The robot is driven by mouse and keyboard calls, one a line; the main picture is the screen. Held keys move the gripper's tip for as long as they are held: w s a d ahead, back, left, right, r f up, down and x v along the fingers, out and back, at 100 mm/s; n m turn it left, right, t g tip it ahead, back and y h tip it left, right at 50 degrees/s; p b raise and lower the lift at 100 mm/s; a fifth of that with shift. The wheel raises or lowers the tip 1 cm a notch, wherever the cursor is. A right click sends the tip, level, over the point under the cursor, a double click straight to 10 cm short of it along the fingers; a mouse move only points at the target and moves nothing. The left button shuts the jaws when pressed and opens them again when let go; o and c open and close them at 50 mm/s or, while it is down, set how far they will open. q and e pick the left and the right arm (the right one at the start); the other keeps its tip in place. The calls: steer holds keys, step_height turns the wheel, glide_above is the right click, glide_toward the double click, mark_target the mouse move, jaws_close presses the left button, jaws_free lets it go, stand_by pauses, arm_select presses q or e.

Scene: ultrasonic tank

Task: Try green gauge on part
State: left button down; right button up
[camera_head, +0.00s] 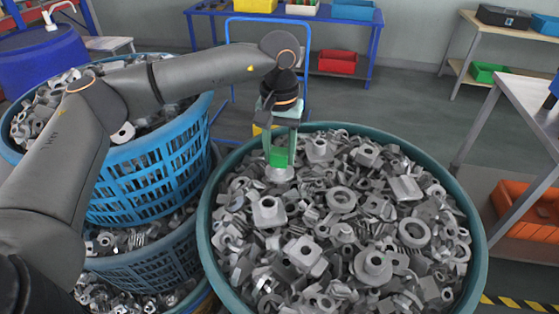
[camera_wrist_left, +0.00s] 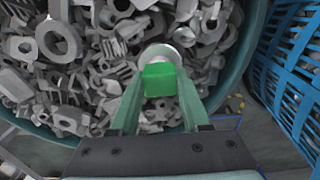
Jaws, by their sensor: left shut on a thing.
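The green gauge (camera_head: 278,156) is a small block held between the fingers of my left gripper (camera_head: 280,148), over the left back part of the round tub of metal parts. In the left wrist view the green gauge (camera_wrist_left: 159,79) sits between the two fingertips. A round pale metal part (camera_head: 280,173) lies directly below the gauge, and it also shows in the left wrist view (camera_wrist_left: 160,51). The gauge overlaps this part in both views. I cannot tell whether they touch. My right gripper is not in view.
The teal tub (camera_head: 480,248) is full of loose grey metal parts. Stacked blue baskets (camera_head: 150,180) of parts stand at the left. A blue trolley (camera_head: 308,75) is behind the tub, and a grey table (camera_head: 530,95) stands at the right.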

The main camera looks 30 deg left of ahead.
arm_select(q)
steer(key=shift+r+p, duration=0.8)
steer(key=shift+r, duration=1.45)
steer(key=shift+r, duration=0.1)
steer(key=shift+r, duration=1.9)
